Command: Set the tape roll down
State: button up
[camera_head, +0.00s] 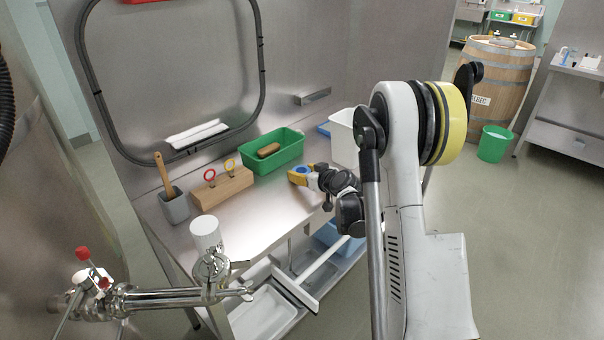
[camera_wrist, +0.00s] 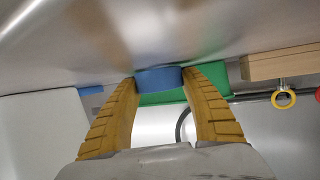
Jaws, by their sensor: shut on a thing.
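The blue tape roll (camera_head: 302,170) is between the yellow fingers of my gripper (camera_head: 306,174), over the steel table (camera_head: 265,211) in front of the green bin. In the wrist view, the fingers of my gripper (camera_wrist: 160,88) are shut on the tape roll (camera_wrist: 159,78), one on each side. The steel surface shows close to the roll there. I cannot tell whether the roll touches it. My wrist hides part of the table to the right.
A green bin (camera_head: 288,155) holding a brown brush (camera_head: 268,151) stands behind my gripper. A wooden block (camera_head: 224,189) with red and yellow rings is left, beside a grey cup (camera_head: 175,208). A white tub (camera_head: 343,146) stands at right. The table front is clear.

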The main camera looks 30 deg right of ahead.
jog(key=shift+f, duration=0.15)
jog(key=o, duration=1.1)
